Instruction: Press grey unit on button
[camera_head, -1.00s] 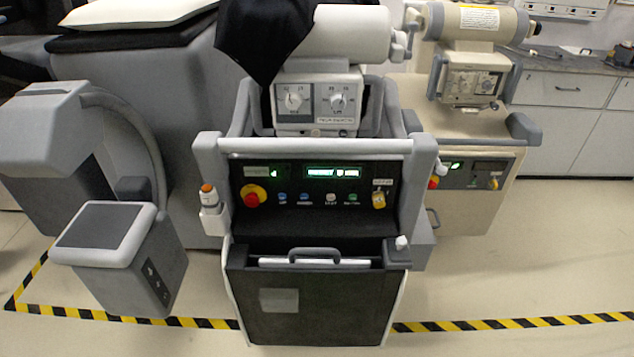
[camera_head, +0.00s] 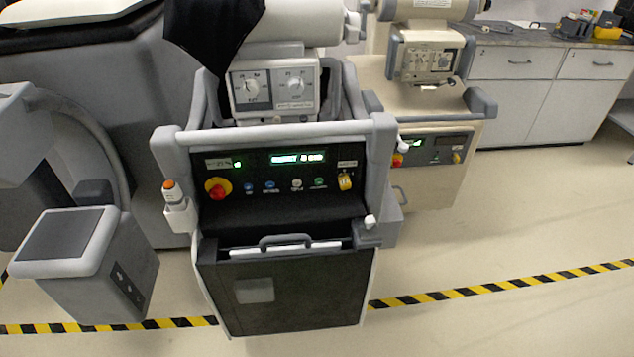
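The grey unit (camera_head: 277,133) stands in the middle of the view, with a dark control panel under its grey top rail. The panel has a lit green display (camera_head: 298,158), a red knob on a yellow ring (camera_head: 217,188), a yellow switch (camera_head: 345,181) at the right, and a row of small buttons between them. The row holds blue buttons (camera_head: 249,187), a pale button (camera_head: 297,184) and a green button (camera_head: 320,182). Their labels are too small to read. Neither of my grippers is in view.
A beige unit (camera_head: 428,104) with its own panel stands behind right. A grey pedestal box (camera_head: 84,262) stands at the left. A black cloth (camera_head: 212,34) hangs over the grey unit. Floor at the right is clear.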

